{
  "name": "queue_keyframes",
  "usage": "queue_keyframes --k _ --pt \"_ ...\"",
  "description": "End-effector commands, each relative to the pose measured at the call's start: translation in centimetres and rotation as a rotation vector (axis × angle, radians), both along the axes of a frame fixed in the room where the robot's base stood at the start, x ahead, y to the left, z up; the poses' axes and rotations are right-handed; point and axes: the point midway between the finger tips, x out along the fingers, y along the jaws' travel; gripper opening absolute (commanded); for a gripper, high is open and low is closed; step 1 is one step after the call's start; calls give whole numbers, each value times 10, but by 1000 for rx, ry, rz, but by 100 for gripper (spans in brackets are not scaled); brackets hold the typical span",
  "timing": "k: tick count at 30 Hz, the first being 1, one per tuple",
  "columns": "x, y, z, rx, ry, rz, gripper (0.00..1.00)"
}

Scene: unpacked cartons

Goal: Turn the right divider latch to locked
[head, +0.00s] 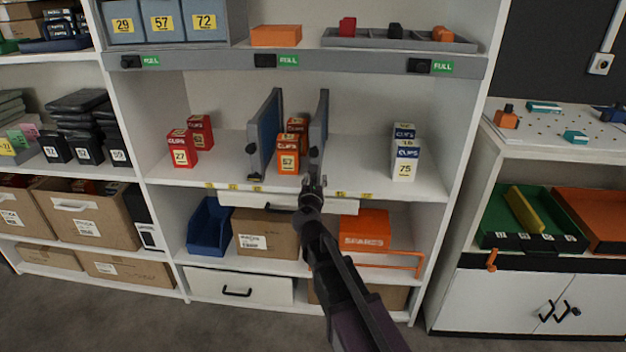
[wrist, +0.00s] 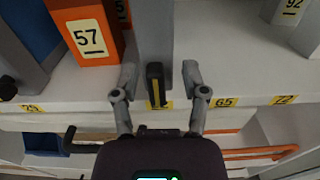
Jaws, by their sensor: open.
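The right divider (head: 320,122) is a grey upright panel on the middle shelf, right of the orange clips boxes. In the wrist view the divider (wrist: 154,35) runs away from the shelf's front. Its latch (wrist: 155,84), a dark lever with a yellow mark by its foot, stands at the divider's front end, in line with the panel. My gripper (wrist: 160,74) is open, one finger on each side of the latch, with visible gaps. In the head view my gripper (head: 313,182) is at the shelf's front edge and hides the lower latch area.
The left divider (head: 267,130) and orange clips box (head: 287,155) stand close on the left. White boxes (head: 404,160) stand farther right, with bare shelf between. Below are a white drawer front (head: 250,199) and an orange spares box (head: 365,231).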

Motion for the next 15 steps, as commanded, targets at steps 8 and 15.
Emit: queue_keyframes --k 8,15 --pt "-1 5 0 0 0 6 4" --pt "-3 8 0 1 0 11 0"
